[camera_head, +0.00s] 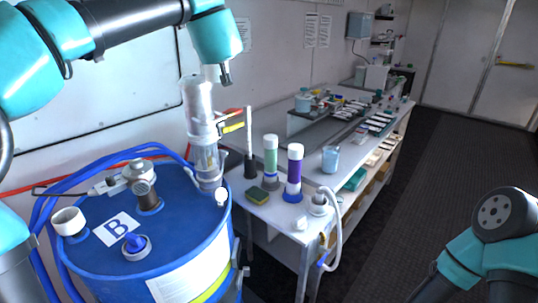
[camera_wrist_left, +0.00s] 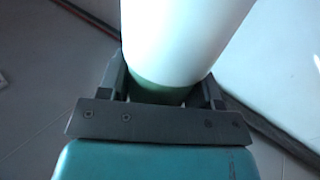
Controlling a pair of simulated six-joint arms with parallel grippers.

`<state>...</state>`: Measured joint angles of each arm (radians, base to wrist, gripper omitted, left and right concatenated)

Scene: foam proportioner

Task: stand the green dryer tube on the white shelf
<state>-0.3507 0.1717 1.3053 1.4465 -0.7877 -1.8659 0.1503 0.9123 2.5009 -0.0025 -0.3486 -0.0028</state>
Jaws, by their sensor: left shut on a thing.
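My left gripper (camera_head: 226,78) hangs above and right of the clear cylinder on the blue drum. In the left wrist view it (camera_wrist_left: 165,92) is shut on a tube (camera_wrist_left: 180,40) with a wide white end and a green part between the fingers. In the head view little of this held tube can be made out. A green tube with a white cap (camera_head: 270,157) stands upright on the near end of the white shelf (camera_head: 274,212), beside a purple tube with a white cap (camera_head: 294,172). My right gripper is out of view.
The blue drum (camera_head: 185,240) with hoses and a clear upright cylinder (camera_head: 199,100) fills the left.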

